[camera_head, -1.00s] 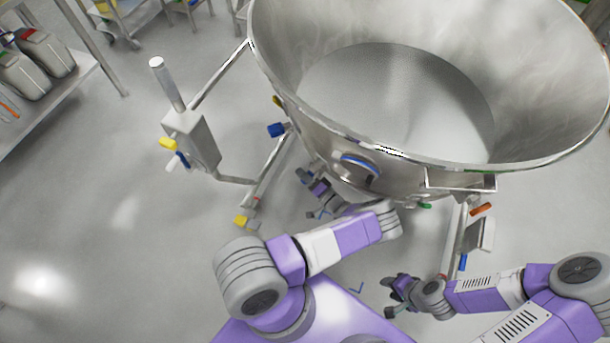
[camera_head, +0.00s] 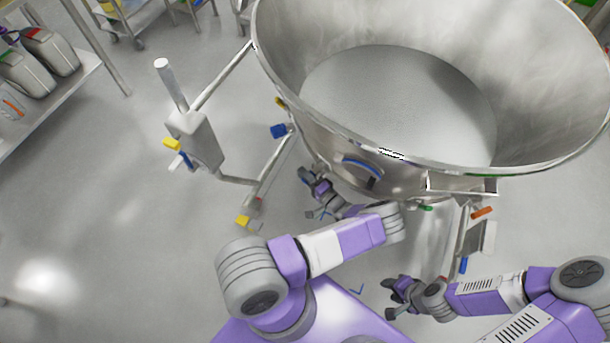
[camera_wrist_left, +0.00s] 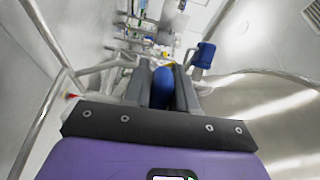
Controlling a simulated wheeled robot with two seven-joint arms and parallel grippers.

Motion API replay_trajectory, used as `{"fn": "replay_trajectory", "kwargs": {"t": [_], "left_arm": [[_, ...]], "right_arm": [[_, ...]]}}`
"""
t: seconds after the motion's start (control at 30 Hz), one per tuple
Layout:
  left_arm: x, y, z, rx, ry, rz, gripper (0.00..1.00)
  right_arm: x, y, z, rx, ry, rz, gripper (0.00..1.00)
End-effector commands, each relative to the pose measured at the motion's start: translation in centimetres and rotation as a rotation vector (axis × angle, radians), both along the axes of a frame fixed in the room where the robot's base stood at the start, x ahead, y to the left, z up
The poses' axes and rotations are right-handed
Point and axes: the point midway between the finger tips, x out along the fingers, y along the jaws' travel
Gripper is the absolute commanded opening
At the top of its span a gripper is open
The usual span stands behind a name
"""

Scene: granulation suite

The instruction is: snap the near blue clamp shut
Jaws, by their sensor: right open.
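A blue block-shaped clamp (camera_head: 278,131) sits at the left side of the steel bowl (camera_head: 400,180); a blue block on a stem (camera_wrist_left: 203,55) shows in the left wrist view. A curved blue handle (camera_head: 360,165) lies on the bowl's near outer wall. My left gripper (camera_head: 308,194) is open below the bowl's rim, its fingers apart. In the left wrist view a rounded blue shape (camera_wrist_left: 162,88) shows between the fingers; I cannot tell whether they touch it. My right gripper (camera_head: 390,298) is open and empty, low in front of the bowl.
A grey post unit (camera_head: 195,140) with yellow and blue levers stands left of the bowl on a tubular frame. A yellow pedal (camera_head: 243,221) is near the floor. Orange (camera_head: 482,212) and small blue (camera_head: 463,265) parts are at the right leg.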

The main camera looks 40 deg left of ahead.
Motion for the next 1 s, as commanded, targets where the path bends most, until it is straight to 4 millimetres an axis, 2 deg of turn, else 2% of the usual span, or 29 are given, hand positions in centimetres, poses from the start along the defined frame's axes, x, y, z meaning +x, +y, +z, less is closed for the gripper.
{"fn": "replay_trajectory", "kwargs": {"t": [0.03,0.1,0.43,0.8,1.0], "left_arm": [[0.0,0.0,0.0,0.000,0.000,0.000,0.35],[0.0,0.0,0.0,0.000,0.000,0.000,0.45],[0.0,-0.4,0.0,0.000,-0.001,-0.002,0.45],[-0.9,-5.9,0.0,-0.001,-0.001,-0.003,0.45],[-1.2,-7.4,0.0,0.000,0.000,0.000,0.45]], "right_arm": [[0.0,0.0,0.0,0.000,0.000,0.000,0.43],[0.0,0.0,0.0,0.000,0.000,0.000,0.43],[0.0,0.0,0.1,0.000,0.000,0.000,0.43],[0.0,0.0,1.0,0.000,0.000,0.000,0.43],[0.0,0.0,1.1,0.000,0.000,0.000,0.43]]}}
